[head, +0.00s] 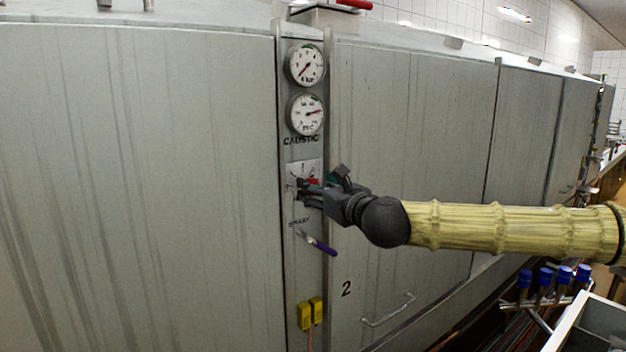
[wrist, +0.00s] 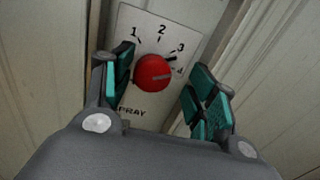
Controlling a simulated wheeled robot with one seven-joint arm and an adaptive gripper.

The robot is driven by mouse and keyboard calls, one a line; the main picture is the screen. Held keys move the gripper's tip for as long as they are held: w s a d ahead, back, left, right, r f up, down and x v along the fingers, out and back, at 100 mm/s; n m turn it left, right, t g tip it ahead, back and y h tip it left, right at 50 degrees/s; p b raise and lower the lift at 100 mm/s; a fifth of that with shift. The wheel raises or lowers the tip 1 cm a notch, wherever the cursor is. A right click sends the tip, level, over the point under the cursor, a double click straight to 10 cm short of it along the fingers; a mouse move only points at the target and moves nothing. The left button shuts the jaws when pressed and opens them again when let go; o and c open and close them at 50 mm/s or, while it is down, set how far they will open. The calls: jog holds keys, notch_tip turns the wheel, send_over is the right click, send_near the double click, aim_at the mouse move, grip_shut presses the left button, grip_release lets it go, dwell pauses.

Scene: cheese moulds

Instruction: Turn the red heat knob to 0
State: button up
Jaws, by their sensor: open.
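The red knob (wrist: 152,73) sits on a pale dial plate (wrist: 160,34) marked 1, 2, 3 and 4. A grey line on its face points right, near the 4. No 0 shows; the left finger covers part of the plate. In the head view a bit of the red knob (head: 313,182) shows behind my gripper (head: 308,188). In the wrist view my gripper (wrist: 160,66) is open, with one teal-padded finger left of the knob and the other right of it. The left finger is close to the knob; I cannot tell if it touches. A gap shows on the right.
Two round gauges (head: 306,64) (head: 307,114) sit above the plate on the narrow panel. Below are a purple-handled lever (head: 320,244) and yellow blocks (head: 304,316). Large grey panels (head: 140,180) flank it. Blue-capped parts (head: 545,277) stand at lower right.

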jog(key=shift+w+a, duration=0.35)
jog(key=shift+a, duration=0.2)
jog(key=shift+w+a, duration=0.3)
jog(key=shift+a, duration=0.25)
jog(key=shift+d, duration=0.4)
jog(key=shift+a, duration=0.25)
jog(key=c, duration=1)
jog(key=shift+c, duration=0.2)
